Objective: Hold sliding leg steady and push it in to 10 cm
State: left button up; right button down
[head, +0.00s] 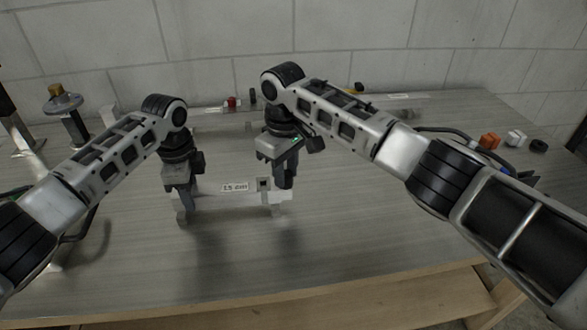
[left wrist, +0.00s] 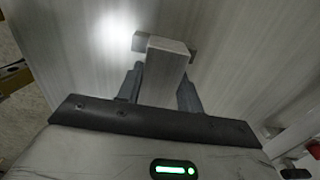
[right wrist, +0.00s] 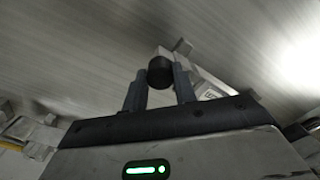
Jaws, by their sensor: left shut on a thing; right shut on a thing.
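The sliding leg (head: 272,197) is a pale bar low over the bench, lying left to right, with a white label that seems to read 15 cm (head: 234,187). My left gripper (head: 183,212) is shut at its left end; the left wrist view shows a grey square bar end (left wrist: 166,62) between the fingers. My right gripper (head: 286,182) is at the right end; the right wrist view shows its fingers shut on a round black knob (right wrist: 160,73), with the pale bar and label (right wrist: 208,88) beside it. The exact grip contacts are hidden in the head view.
The grey bench (head: 340,235) is clear in front. A black post with a brass top (head: 58,92) stands at the left. A red piece (head: 231,102) lies at the back. An orange block (head: 489,140), a white block (head: 515,137) and a black ring (head: 538,145) lie at the right.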

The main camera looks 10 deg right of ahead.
pick_arm(q)
jog(key=shift+d, duration=0.25)
pick_arm(e)
jog(key=shift+a+r, duration=0.1)
jog(key=shift+a, duration=0.15)
jog(key=c, duration=1.2)
grip_release()
jog(key=shift+o, duration=0.5)
jog(key=shift+d, duration=0.1)
pick_arm(q)
jog(key=shift+a, duration=0.1)
pick_arm(e)
notch_tip(320, 180, up, 12)
pick_arm(q)
jog(key=o, duration=1.3)
